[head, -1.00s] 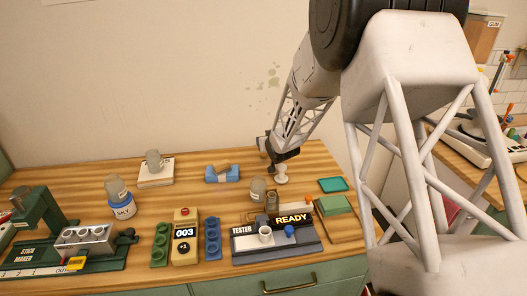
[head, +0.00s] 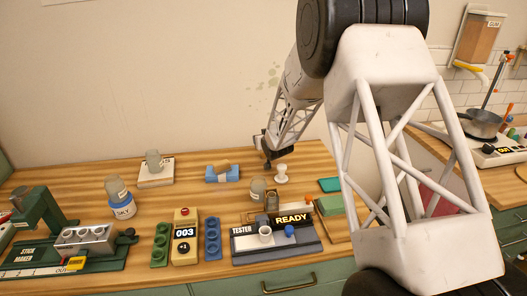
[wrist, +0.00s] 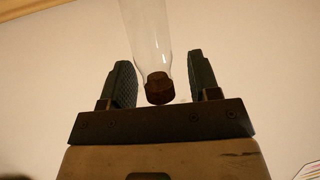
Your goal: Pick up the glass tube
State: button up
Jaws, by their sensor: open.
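The glass tube (wrist: 152,35) shows in the wrist view as a clear body with a dark brown stopper (wrist: 159,88) at its lower end. It lies between the two dark fingers of my gripper (wrist: 160,64), with gaps visible on both sides of it. The gripper is open and not closed on the tube. The tube's far end is cut off by the top of the view. In the head view my gripper (head: 266,158) is over the back of the wooden table, left of a small white knobbed piece (head: 281,174). I cannot make out the tube there.
A blue holder (head: 222,176) stands left of my gripper, with a grey jar (head: 258,187) in front. A tester (head: 275,240) reading READY, a counter box (head: 185,240) and a green stick maker (head: 40,225) fill the front. The wall is close behind.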

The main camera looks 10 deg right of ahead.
jog(key=shift+w+a+f, duration=0.1)
jog(key=shift+w+f, duration=0.1)
jog(key=shift+w, duration=0.25)
dwell(0.3)
jog(key=c, duration=1)
jog(key=shift+r, duration=5.05)
